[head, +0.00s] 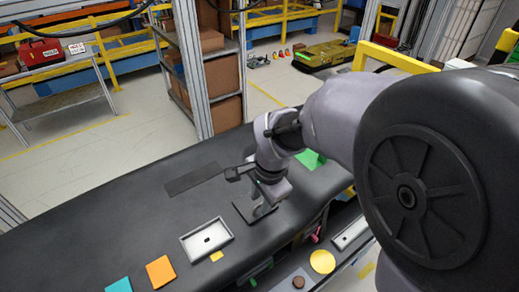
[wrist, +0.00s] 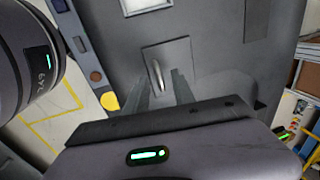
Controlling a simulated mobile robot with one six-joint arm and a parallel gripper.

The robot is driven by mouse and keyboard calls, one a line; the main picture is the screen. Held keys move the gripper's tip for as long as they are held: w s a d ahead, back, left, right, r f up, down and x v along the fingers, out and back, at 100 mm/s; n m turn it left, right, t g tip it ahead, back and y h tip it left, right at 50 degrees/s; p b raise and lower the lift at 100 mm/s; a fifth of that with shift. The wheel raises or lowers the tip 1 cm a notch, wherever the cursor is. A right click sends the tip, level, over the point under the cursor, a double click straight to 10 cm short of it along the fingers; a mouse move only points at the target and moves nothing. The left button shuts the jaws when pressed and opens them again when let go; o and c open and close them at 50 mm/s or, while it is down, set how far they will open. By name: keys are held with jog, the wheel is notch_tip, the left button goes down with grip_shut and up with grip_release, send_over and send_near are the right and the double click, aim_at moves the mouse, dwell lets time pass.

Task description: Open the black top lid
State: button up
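The black lid (wrist: 180,50) is a flat, dark square panel in the wrist view, with a raised metallic handle (wrist: 157,74) on it. It looks closed, flat on the dark surface. In the head view the lid (head: 241,210) is partly hidden by my gripper (head: 257,208), which points down over it. In the wrist view my gripper (wrist: 162,95) shows as two grey finger shapes, apart from each other, one on each side of the handle's near end. It appears open; I cannot tell whether the fingers touch the handle or lid.
The long dark surface (head: 100,205) carries a white-rimmed tray (head: 207,240), a flat dark panel (head: 193,178), and orange (head: 160,271), cyan (head: 119,285) and green (head: 310,158) pieces. A lower ledge holds a yellow disc (head: 322,262). Shelving (head: 222,85) stands behind. The surface's left part is clear.

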grip_shut()
dwell(1.5)
